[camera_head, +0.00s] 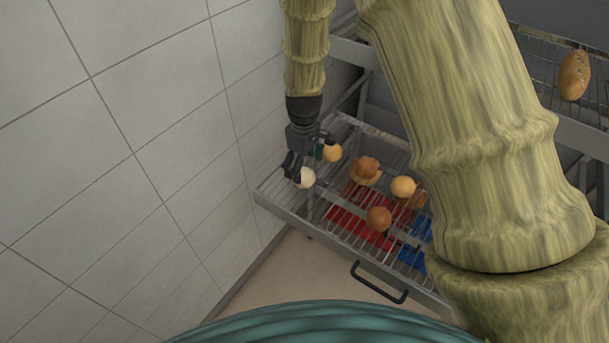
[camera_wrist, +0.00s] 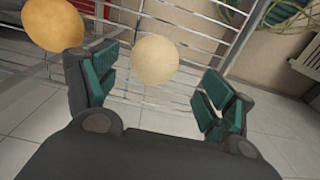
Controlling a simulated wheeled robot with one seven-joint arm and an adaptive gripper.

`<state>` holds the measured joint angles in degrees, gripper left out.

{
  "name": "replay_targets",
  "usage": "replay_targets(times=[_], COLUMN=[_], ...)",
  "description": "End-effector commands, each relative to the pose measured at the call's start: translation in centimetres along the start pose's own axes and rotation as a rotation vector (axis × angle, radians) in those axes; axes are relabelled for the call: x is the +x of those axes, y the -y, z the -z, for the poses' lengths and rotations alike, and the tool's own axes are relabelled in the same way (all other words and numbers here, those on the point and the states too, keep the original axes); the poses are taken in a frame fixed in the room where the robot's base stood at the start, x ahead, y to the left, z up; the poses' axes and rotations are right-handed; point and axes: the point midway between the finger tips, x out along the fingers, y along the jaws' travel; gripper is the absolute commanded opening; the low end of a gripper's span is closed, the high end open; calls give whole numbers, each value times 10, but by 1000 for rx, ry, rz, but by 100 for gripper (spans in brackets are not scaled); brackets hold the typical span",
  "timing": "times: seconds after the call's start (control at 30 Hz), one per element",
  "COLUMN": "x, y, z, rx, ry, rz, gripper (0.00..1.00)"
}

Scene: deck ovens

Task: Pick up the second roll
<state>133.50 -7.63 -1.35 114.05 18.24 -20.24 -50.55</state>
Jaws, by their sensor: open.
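Several round rolls lie on a pulled-out wire rack (camera_head: 270,190) in the head view. A pale roll (camera_head: 307,177) is nearest my gripper (camera_head: 302,158), at the rack's left end. In the wrist view the pale roll (camera_wrist: 155,60) shows between and beyond the fingertips of my open, empty gripper (camera_wrist: 160,90). A golden roll (camera_head: 332,152) is just right of the gripper; a golden roll (camera_wrist: 53,25) also shows at upper left in the wrist view. Brown rolls (camera_head: 379,218) and another golden roll (camera_head: 403,187) lie farther right. Which one is the second roll, I cannot tell.
A red panel (camera_head: 345,215) and a blue panel (camera_head: 415,250) show beneath the wires. A black handle (camera_head: 378,285) is at the rack's front. A tiled wall (camera_head: 150,120) stands close on the left. An oval loaf (camera_head: 574,75) lies on another rack at upper right.

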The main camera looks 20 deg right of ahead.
Motion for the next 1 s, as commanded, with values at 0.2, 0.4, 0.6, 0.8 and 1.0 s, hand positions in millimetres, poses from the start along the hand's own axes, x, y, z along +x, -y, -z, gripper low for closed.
replay_targets(times=[0.2, 0.4, 0.6, 0.8, 1.0], x=[6, 20, 38, 51, 54], y=[-1, -4, -6, -7, -7], z=[1, 3, 4, 5, 5], rx=[0, 1, 0, 1, 1], ry=[1, 1, 2, 0, -1], rz=[1, 1, 2, 0, -1], gripper=[82, 82, 82, 82, 82])
